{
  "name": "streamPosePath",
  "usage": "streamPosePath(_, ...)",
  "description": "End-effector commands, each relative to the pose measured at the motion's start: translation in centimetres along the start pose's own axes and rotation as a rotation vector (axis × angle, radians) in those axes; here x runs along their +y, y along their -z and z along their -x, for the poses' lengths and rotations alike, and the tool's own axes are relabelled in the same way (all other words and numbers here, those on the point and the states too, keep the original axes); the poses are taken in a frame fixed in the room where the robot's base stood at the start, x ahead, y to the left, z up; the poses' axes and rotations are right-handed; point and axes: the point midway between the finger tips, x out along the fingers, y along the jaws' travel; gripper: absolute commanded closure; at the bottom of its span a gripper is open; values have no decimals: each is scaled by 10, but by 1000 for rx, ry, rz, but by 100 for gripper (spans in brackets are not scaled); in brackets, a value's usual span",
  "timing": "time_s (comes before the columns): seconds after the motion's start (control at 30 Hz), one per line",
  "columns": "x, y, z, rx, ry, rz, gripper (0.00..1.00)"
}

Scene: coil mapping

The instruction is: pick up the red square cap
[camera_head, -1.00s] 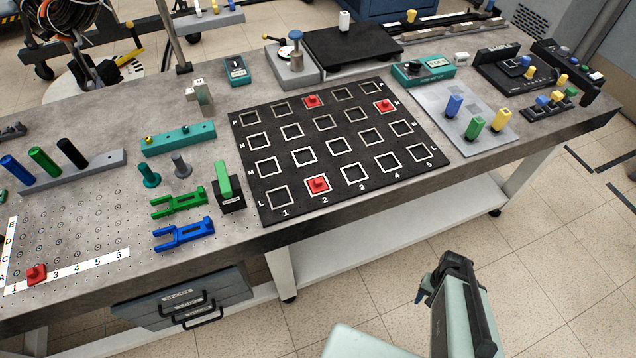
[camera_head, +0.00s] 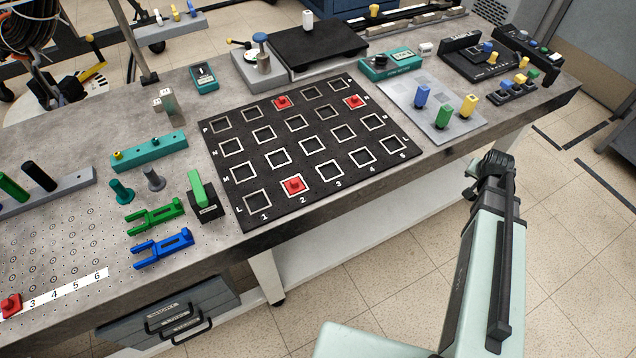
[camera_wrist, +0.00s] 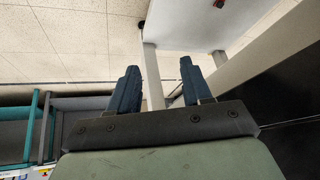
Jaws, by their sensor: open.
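Red square caps show in the head view. One cap (camera_head: 293,185) sits in a near-row square of the black grid board (camera_head: 222,178), at column 2. Two more caps (camera_head: 283,102) (camera_head: 354,101) sit in the board's far rows. Another red cap (camera_head: 11,304) is at the left edge, on the white numbered strip. My gripper (camera_wrist: 158,82) is open and empty in the wrist view, its two dark blue fingers apart. No cap shows in the wrist view.
Floor (camera_head: 400,285) lies between table and arm.

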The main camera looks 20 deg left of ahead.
Motion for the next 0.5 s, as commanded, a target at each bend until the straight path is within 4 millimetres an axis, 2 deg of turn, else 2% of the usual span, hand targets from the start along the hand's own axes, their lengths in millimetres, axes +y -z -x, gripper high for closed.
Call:
streamPosePath(0.03, 1, 23, 10, 42, 3, -12, 51)
streamPosePath(0.1, 4, 52, 24, 98, 7, -27, 51)
streamPosePath(0.3, 9, 127, 71, 250, 22, -68, 51)
streamPosePath(0.5, 4, 181, 118, 357, 49, -115, 51)
